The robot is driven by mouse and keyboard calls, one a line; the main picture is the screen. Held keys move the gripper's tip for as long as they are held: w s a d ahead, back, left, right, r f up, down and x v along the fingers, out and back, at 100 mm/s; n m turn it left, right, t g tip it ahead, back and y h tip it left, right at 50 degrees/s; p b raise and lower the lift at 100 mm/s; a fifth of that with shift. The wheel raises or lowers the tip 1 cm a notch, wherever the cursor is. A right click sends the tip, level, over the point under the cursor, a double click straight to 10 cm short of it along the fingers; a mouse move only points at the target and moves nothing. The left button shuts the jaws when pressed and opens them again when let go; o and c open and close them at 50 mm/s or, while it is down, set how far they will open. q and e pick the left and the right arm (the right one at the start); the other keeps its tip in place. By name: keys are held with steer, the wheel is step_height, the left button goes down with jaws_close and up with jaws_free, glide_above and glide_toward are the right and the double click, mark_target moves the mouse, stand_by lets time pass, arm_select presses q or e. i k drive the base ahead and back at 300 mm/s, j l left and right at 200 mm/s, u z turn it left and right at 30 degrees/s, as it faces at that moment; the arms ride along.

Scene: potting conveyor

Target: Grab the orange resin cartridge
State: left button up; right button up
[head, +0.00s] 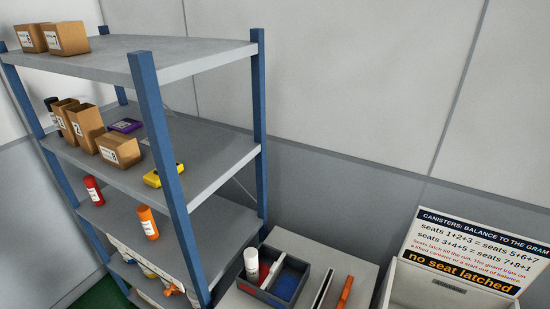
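An orange resin cartridge (147,222) with a white label stands upright on the third shelf down of the grey and blue rack, just left of the front blue post. A red cartridge (93,190) of similar shape stands on the same shelf, to its left and apart from it. Neither of my grippers shows in the head view.
The rack's blue front post (160,130) stands right of the cartridge. Cardboard boxes (120,150) and a yellow device (163,175) sit one shelf above. At the lower right, a bench (345,266) holds a dark divided tray (262,295). A sign (475,250) stands farther right.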

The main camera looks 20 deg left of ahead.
mark_target(143, 211)
steer(key=u, duration=1.8)
steer(key=z, duration=0.5)
steer(key=i+j+z, duration=0.1)
steer(key=j+z, duration=0.15)
steer(key=z, duration=0.2)
steer(key=j+z, duration=0.3)
steer(key=z, duration=0.15)
steer(key=j+z, duration=0.3)
steer(key=z, duration=0.15)
steer(key=i, duration=0.05)
